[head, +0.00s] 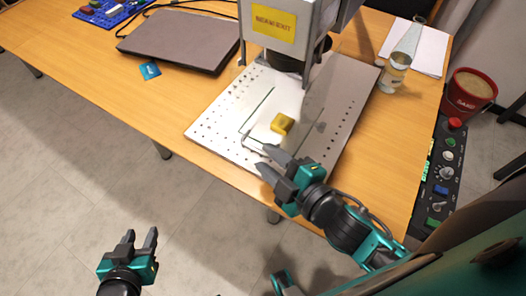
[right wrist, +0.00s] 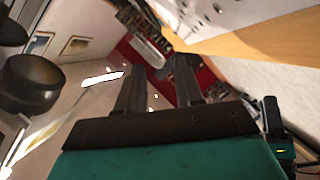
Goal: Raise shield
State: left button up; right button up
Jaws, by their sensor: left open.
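The laser marker's clear shield (head: 262,108) is a see-through panel with a thin dark edge, low around the work area on the perforated metal plate (head: 215,118). A pale bar (head: 252,142) runs along its near lower edge. A yellow block (head: 282,123) sits on the plate behind it. My right gripper (head: 265,158) is at the plate's front edge, its fingertips close to the pale bar; I cannot tell if they touch. Its fingers are apart and empty in the right wrist view (right wrist: 152,70). My left gripper (head: 140,238) is open and empty over the floor, away from the table.
The marker head (head: 282,28) with a yellow label hangs above the plate. A closed laptop (head: 180,38) lies at the left and a blue card (head: 150,70) nearby.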

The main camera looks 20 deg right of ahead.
jog(key=shift+x, duration=1.35)
grip_shut()
jog(key=shift+s, duration=0.1)
